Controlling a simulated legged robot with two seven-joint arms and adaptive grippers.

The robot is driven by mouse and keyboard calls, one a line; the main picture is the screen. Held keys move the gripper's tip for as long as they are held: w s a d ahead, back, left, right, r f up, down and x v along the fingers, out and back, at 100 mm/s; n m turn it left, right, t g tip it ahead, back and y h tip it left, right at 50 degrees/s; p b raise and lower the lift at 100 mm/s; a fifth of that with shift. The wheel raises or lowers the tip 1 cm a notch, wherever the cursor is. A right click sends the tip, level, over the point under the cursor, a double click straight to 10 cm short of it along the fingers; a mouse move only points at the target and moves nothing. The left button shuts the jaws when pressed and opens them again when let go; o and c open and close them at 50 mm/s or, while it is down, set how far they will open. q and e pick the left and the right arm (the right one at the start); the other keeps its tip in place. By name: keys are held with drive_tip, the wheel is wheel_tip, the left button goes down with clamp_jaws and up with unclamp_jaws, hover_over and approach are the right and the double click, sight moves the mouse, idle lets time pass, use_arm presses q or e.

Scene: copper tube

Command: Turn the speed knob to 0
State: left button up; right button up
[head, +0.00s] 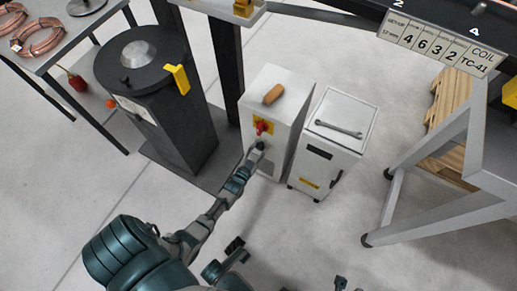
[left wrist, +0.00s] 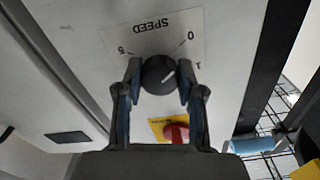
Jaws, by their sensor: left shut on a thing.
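The black speed knob (left wrist: 158,75) sits on a white panel, below an upside-down SPEED label (left wrist: 155,27) in the left wrist view. The label has 5 at left and 0 and 1 at right. A white mark on the knob slants to the upper right, roughly towards the 0 side; I cannot tell its exact setting. My left gripper (left wrist: 158,88) is shut on the knob, one finger on each side. In the head view my left gripper (head: 257,146) is at the front of the white cabinet (head: 277,85), hiding most of the knob. My right gripper cannot be clearly made out.
A red switch on a yellow plate (head: 263,127) is just above the knob in the head view; it also shows in the left wrist view (left wrist: 175,132). A wrench (head: 338,129) lies on the lower white cabinet (head: 322,160) at right. A dark round machine (head: 150,75) stands at left.

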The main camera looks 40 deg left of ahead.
use_arm(q)
drive_tip(key=shift+s+f, duration=0.3)
drive_tip(key=shift+f, duration=0.2)
drive_tip(key=o, duration=1)
drive_tip(key=shift+c, duration=0.2)
drive_tip(key=shift+o, duration=0.9)
drive_tip(key=shift+w+a+r, duration=0.1)
drive_tip(key=shift+w+r, duration=0.05)
drive_tip(key=v, duration=1.2)
